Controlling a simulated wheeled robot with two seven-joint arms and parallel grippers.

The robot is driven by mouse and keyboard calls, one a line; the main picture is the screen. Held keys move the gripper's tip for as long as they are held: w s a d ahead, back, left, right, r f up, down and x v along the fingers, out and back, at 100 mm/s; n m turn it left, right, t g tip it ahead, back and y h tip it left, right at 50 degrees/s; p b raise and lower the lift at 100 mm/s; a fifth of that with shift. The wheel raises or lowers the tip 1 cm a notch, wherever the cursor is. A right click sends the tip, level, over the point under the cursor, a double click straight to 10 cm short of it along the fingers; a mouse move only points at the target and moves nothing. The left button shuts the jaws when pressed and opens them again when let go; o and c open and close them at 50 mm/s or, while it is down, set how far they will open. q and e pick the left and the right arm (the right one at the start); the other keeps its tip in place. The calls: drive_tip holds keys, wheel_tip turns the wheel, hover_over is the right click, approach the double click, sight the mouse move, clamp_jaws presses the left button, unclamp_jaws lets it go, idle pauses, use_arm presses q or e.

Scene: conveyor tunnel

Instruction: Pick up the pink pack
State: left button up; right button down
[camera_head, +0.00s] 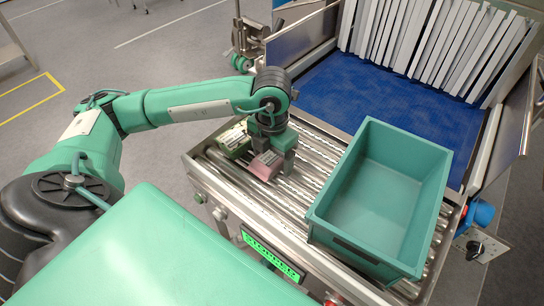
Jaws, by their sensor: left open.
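The pink pack (266,165) lies on the metal rollers of the conveyor. My left gripper (272,153) is directly over it, pointing down, with its fingers around or beside the pack; I cannot tell whether they touch it. The gripper is open. It hides part of the pack's top and far side. My right gripper is not in view.
A green and yellow pack (235,141) lies just left of the pink pack. An empty teal crate (330,240) stands on the rollers at the right. Behind are a blue belt (385,98) and hanging grey strips (430,45). Bare rollers (318,150) lie between pack and crate.

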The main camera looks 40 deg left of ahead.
sight(272, 155)
use_arm(q)
drive_tip(key=c, duration=1)
drive_tip(key=shift+c, duration=1.1)
drive_tip(key=shift+r, duration=0.1)
drive_tip(key=shift+r, duration=0.5)
wheel_tip(272, 155, up, 19)
drive_tip(key=b, duration=0.1)
drive_tip(key=shift+f, duration=0.1)
